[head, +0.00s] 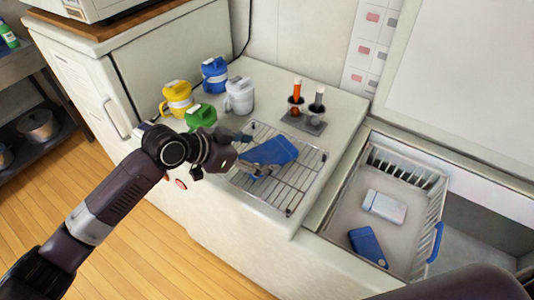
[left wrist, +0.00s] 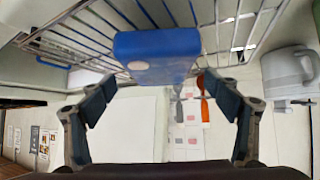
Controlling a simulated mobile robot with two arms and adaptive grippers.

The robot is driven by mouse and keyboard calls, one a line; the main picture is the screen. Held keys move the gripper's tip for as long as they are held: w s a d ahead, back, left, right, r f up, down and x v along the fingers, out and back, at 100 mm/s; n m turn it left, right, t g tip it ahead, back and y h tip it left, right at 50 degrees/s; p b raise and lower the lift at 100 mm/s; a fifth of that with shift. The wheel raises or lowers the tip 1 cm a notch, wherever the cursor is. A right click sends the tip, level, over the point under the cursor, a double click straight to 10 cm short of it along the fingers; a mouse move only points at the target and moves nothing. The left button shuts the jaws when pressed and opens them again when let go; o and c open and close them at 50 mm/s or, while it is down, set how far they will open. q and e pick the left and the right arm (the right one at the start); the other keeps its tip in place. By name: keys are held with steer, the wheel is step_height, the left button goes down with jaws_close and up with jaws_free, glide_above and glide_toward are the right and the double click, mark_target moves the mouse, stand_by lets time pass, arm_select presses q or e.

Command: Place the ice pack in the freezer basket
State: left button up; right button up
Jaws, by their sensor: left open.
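A blue ice pack (head: 270,151) lies on the wire rack (head: 293,185) on the white counter. My left gripper (head: 247,153) is open at the pack's left end. In the left wrist view, which looks upside down, the blue ice pack (left wrist: 157,52) is ahead between the spread fingers (left wrist: 157,95), with clear gaps on both sides. The white freezer basket (head: 338,205) is sunk in the freezer at the right. A white pack (head: 385,206) and a blue pack (head: 368,246) lie inside it. My right gripper is not in view.
Yellow (head: 177,98), blue (head: 215,74), green (head: 200,117) and white (head: 239,95) jugs stand behind the rack. A small grey stand (head: 303,123) holds orange- and grey-handled tools. The basket has a blue handle (head: 435,242) and free floor around its packs.

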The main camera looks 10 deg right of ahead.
mark_target(269, 152)
arm_select(q)
steer(key=shift+p+x, duration=0.4)
steer(key=shift+x, duration=1.5)
steer(key=shift+d+r, duration=0.1)
steer(key=shift+c, duration=0.3)
steer(key=c, duration=1.3)
steer(key=shift+r, duration=0.15)
steer(key=c, duration=0.3)
